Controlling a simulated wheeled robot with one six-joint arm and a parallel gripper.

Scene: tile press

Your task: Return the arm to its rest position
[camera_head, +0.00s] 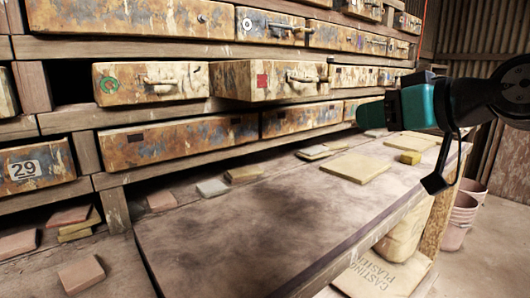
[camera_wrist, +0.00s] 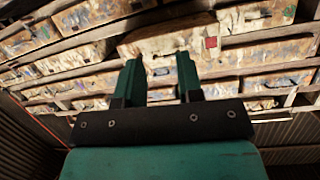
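My arm enters at the right of the head view. Its teal gripper (camera_head: 368,114) points left toward the drawer wall, above the bench's far part, with no contact visible. In the wrist view two dark green fingers of my gripper (camera_wrist: 161,78) stand apart with a clear gap. Nothing is held between them. A paint-stained drawer with a red square (camera_head: 262,81) sticks out from the wall, left of the gripper. The same drawer shows beyond the fingers in the wrist view (camera_wrist: 168,40).
A wooden bench (camera_head: 240,235) runs below the drawers, its front middle bare. Flat tiles (camera_head: 357,167) and a yellow block (camera_head: 411,158) lie toward its far end. A drawer with a green mark (camera_head: 150,83) is at left. Buckets (camera_head: 461,213) and a plaster bag (camera_head: 383,275) stand low at right.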

